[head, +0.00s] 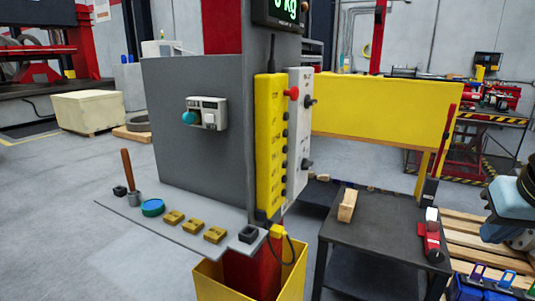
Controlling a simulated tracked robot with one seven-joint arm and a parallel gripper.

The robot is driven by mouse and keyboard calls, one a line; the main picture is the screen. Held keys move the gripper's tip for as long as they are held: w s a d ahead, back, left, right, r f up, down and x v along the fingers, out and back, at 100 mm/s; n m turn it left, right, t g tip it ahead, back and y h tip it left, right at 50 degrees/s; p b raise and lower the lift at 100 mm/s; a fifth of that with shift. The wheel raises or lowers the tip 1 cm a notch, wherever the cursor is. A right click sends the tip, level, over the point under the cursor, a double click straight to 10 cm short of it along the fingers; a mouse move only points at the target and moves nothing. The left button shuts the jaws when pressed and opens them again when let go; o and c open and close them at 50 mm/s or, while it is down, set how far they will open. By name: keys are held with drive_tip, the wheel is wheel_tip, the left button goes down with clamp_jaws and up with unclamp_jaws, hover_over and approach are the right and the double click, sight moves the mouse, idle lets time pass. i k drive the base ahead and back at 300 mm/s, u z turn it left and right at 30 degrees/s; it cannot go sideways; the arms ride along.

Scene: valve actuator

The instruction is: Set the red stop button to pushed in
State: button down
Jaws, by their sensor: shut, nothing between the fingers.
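The red stop button (291,92) is a small red knob near the top of a narrow light grey control panel (299,135). It appears to stand out from the panel face, but it is too small to tell whether it is pushed in. Black knobs (308,101) sit beside it and lower on the same panel. A yellow control box (269,145) with a column of dark buttons is directly left of the panel. My gripper is not in view; only a blue and black part, apparently of my arm, shows at the right edge.
A grey cabinet (200,130) carries a small device with a teal knob (189,117). A shelf (180,229) below holds several small items. A dark table (380,232) with a wooden block (347,205) stands right of the panel. Floor space lies at left.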

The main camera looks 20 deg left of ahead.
sight(293, 95)
drive_tip(key=u, duration=1.1)
